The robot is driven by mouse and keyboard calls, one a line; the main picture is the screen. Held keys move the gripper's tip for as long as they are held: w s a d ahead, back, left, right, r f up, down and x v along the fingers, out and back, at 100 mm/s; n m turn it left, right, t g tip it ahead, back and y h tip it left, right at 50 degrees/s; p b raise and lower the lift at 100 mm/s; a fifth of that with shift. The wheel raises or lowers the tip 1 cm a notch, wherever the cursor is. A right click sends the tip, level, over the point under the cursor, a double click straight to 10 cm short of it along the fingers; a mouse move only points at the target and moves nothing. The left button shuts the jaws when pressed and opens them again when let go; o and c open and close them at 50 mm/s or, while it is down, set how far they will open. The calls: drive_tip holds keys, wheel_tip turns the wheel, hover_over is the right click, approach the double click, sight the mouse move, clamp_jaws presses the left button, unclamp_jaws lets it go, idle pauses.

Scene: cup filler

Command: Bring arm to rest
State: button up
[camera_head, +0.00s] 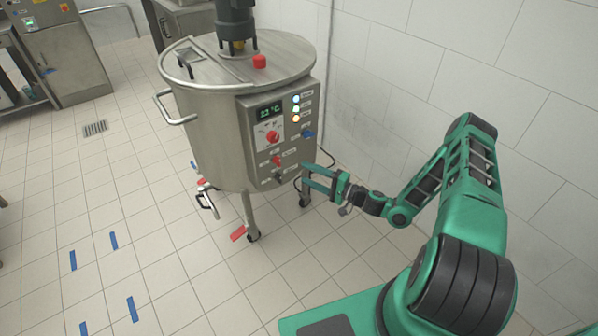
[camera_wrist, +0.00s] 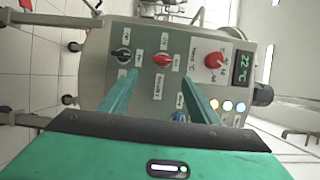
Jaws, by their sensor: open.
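My gripper (camera_head: 306,176) is at the end of my green arm, in front of the control panel on the steel vat (camera_head: 213,134). Its two green fingers are spread apart with nothing between them. In the wrist view my gripper (camera_wrist: 160,92) points at the control panel (camera_wrist: 172,88), which shows rotated. The panel has a black knob (camera_wrist: 121,56), red knobs (camera_wrist: 162,59), a green display and lit round lights. A blue part of the panel is partly hidden by a finger. I cannot tell whether the fingertips touch the panel.
The vat stands on wheeled legs, with a tap (camera_head: 207,200) at its lower left. A tiled wall (camera_head: 400,75) rises behind my arm. Blue floor marks (camera_head: 114,241) lie at the left, where the floor is open. Steel cabinets (camera_head: 62,55) stand at the back left.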

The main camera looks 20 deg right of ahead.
drive_tip(key=shift+s+d, duration=0.35)
drive_tip(key=shift+s, duration=0.1)
drive_tip(key=s+d+r+n+g+h, duration=0.2)
drive_tip(key=s+d+r+g+h, duration=0.25)
drive_tip(key=s+r, duration=0.55)
drive_tip(key=s+d+r+n+g+h, duration=0.25)
drive_tip(key=s+r+g, duration=0.25)
drive_tip(key=s+r, duration=0.45)
drive_tip(key=s+d+r+n+g+h, duration=0.2)
drive_tip(key=s+d+r+g+h, duration=0.25)
drive_tip(key=s+r, duration=0.5)
drive_tip(key=s+r+m, duration=0.2)
drive_tip(key=s+r, duration=0.3)
drive_tip(key=s, duration=0.7)
drive_tip(key=shift+d+m, duration=0.3)
drive_tip(key=shift+m, duration=0.05)
